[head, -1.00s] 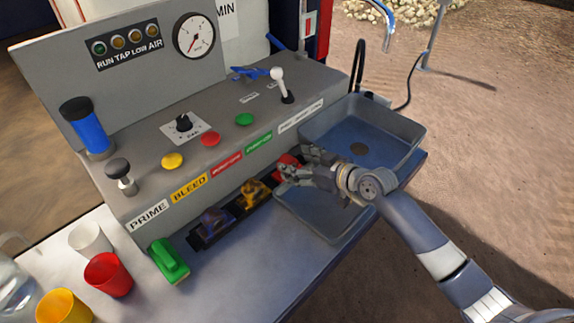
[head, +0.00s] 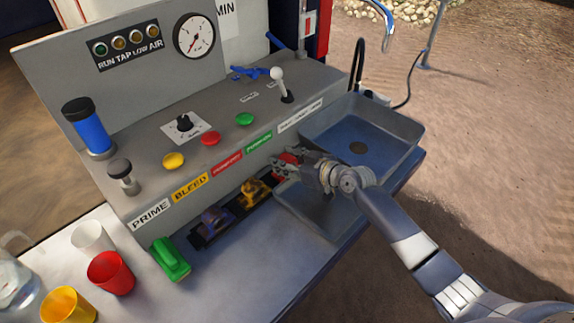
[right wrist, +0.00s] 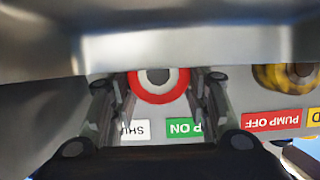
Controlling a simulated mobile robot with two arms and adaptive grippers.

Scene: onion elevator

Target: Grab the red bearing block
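The red bearing block (head: 287,158) sits at the right end of the dark rack in front of the console, partly hidden by my right gripper (head: 286,168). In the right wrist view it shows as a red ring with a pale inner ring and dark centre (right wrist: 160,94). My right gripper (right wrist: 160,98) is open, with one finger on each side of the red block. Whether the fingers touch it cannot be told. My left gripper is not in view.
A yellow block (head: 256,192) and a purple block (head: 215,220) stand farther left along the rack (head: 234,219). A green block (head: 170,259) lies on the bench near the cups. A grey basin (head: 405,150) is right of the gripper. The console face rises behind the rack.

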